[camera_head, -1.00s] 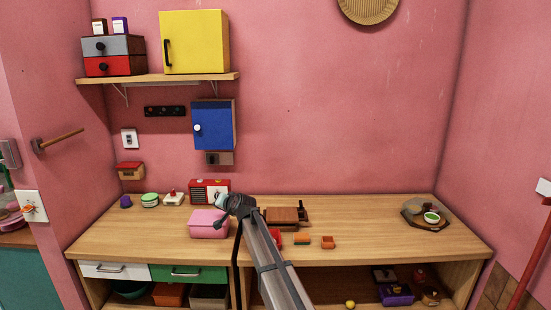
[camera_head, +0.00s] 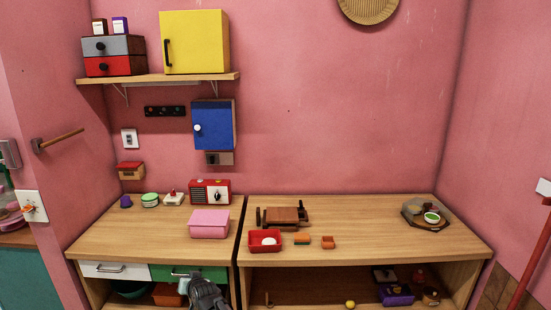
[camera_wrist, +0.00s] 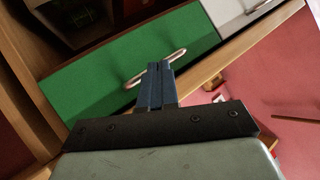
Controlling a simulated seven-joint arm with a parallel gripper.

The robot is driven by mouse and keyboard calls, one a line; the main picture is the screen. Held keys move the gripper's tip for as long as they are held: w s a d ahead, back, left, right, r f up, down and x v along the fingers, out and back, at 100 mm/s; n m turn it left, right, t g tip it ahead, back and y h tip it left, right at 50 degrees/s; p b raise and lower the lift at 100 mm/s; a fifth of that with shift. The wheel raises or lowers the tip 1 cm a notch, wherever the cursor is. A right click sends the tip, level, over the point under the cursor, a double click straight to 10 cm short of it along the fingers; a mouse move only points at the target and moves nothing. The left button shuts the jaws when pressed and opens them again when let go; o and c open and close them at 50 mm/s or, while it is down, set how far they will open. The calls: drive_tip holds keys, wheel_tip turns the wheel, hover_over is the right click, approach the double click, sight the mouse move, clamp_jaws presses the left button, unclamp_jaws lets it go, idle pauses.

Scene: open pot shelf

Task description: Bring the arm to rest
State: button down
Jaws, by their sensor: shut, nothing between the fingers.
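My gripper (camera_head: 184,286) is low at the front of the counter in the head view, in front of the green drawer (camera_head: 215,272). In the wrist view the blue fingers of my gripper (camera_wrist: 160,68) are together with nothing between them. The green drawer (camera_wrist: 100,75) and its metal handle (camera_wrist: 176,55) show behind the fingertips in the wrist view. I cannot tell whether the fingers touch the handle. Most of my arm is below the head picture.
A pink box (camera_head: 209,224), a red tray (camera_head: 264,246) with a white round thing and a red radio (camera_head: 203,190) stand on the counter (camera_head: 350,225). A white drawer (camera_head: 113,270) is left of the green one. The right counter's middle is clear.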

drive_tip(key=s+d+f+g+h, duration=0.25)
drive_tip(key=s+d+f, duration=0.35)
drive_tip(key=d+f, duration=0.4)
drive_tip(key=s+d+f+m+g+h, duration=0.1)
drive_tip(key=s+d+f+g+h, duration=0.15)
drive_tip(key=s+d+f, duration=0.55)
drive_tip(key=s+d+f+g+h, duration=0.1)
drive_tip(key=s+d+f+g, duration=0.25)
drive_tip(key=d+f, duration=0.8)
drive_tip(key=s+d+f+g, duration=0.2)
drive_tip(key=s+d, duration=0.4)
drive_tip(key=s, duration=0.5)
drive_tip(key=s+d+f+g+h, duration=0.1)
drive_tip(key=s+d+f+g, duration=0.1)
drive_tip(key=s+d, duration=0.4)
drive_tip(key=s+d+f+m+g, duration=0.1)
drive_tip(key=s+d+g, duration=0.3)
drive_tip(key=s, duration=1.2)
drive_tip(key=shift+d+f+h, duration=0.3)
drive_tip(key=shift+d+f, duration=0.5)
drive_tip(key=shift+d, duration=0.45)
drive_tip(key=shift+s, duration=0.1)
